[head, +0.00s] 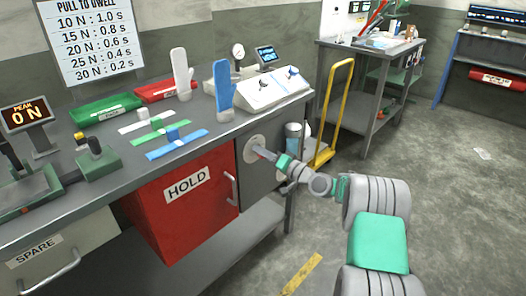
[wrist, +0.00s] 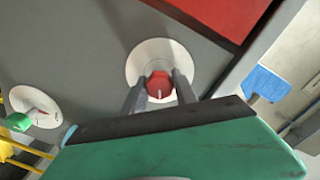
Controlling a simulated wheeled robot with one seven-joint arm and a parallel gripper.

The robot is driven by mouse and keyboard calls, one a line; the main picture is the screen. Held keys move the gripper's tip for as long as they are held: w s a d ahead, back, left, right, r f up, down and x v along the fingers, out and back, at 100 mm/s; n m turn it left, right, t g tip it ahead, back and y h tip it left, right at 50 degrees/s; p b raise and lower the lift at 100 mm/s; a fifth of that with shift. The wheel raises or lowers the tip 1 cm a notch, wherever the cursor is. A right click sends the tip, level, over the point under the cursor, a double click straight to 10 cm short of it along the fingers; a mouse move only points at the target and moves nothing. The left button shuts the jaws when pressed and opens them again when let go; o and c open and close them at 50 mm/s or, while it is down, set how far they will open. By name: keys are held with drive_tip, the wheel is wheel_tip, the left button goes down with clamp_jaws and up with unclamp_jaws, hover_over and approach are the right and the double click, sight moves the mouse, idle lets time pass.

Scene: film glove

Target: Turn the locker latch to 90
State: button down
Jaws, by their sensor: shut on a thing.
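The latch is a red knob (wrist: 160,82) with a white pointer mark, set on a round pale plate (wrist: 146,52) on the grey locker front. In the wrist view the mark points toward the bottom of the picture. My gripper (wrist: 159,88) has one finger on each side of the knob and is shut on it. In the head view the round plate (head: 254,148) sits on the grey locker (head: 256,182), right of the red HOLD door. My gripper (head: 270,157) reaches it from the right and hides most of the knob.
The red HOLD door (head: 185,205) with its handle (head: 231,189) is just left of the latch. A second round dial with a green knob (wrist: 20,122) shows in the wrist view. A yellow cart handle (head: 335,110) stands to the right. Open floor (head: 455,220) lies beyond my arm.

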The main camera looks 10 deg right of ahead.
drive_tip(key=m+p, duration=0.2)
drive_tip(key=m, duration=0.3)
idle(0.5)
drive_tip(key=c, duration=1)
unclamp_jaws()
drive_tip(key=v, duration=0.8)
drive_tip(key=shift+p, duration=0.3)
drive_tip(key=shift+w, duration=0.1)
